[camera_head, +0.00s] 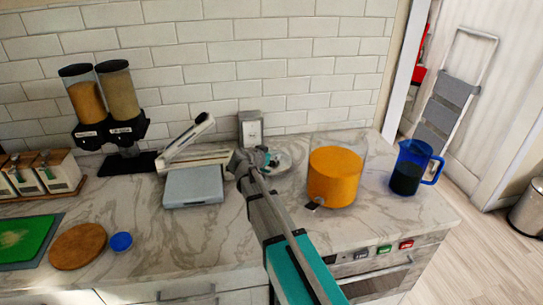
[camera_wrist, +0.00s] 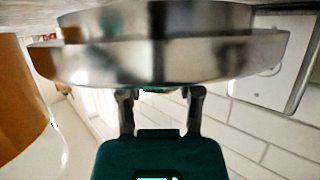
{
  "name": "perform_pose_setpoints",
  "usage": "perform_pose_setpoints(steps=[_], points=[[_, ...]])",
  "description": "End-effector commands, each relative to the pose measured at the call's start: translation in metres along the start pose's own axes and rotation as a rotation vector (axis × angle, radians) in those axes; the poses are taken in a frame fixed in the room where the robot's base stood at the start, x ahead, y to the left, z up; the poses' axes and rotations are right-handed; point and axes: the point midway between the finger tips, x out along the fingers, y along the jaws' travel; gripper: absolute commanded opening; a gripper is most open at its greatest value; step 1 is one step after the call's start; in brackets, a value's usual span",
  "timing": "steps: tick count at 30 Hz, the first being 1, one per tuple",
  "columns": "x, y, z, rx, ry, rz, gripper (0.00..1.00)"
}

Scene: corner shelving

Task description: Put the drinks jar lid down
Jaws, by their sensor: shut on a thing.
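The drinks jar lid (camera_head: 281,163) is a round, shiny metal disc over the counter, just left of the drinks jar. In the wrist view the stepped metal lid (camera_wrist: 160,58) fills the upper middle. My gripper (camera_head: 265,158) is shut on the lid; its fingers also show in the wrist view (camera_wrist: 160,94) against the lid. I cannot tell whether the lid touches the counter. The drinks jar (camera_head: 335,176) is clear with orange drink and has no lid on top. It also shows in the wrist view (camera_wrist: 20,100) at the left edge.
The marble counter (camera_head: 300,222) is bare in front of the jar. A blue pitcher (camera_head: 408,172) stands right of it. A grey scale-like device (camera_head: 193,187) is left of my arm. A wall socket (camera_head: 250,129) is behind the lid. Cereal dispensers (camera_head: 105,105) stand at the left.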

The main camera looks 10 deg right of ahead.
Motion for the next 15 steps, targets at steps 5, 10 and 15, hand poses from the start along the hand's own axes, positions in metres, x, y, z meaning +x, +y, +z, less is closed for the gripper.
perform_pose_setpoints(steps=[5, 10, 15], points=[[0.0009, 0.002, 0.0006, 0.0, -0.002, 0.003, 0.55], [0.001, 0.0025, 0.0007, -0.001, -0.002, 0.004, 0.8], [0.0011, 0.0029, 0.0008, -0.002, -0.002, 0.004, 0.8]])
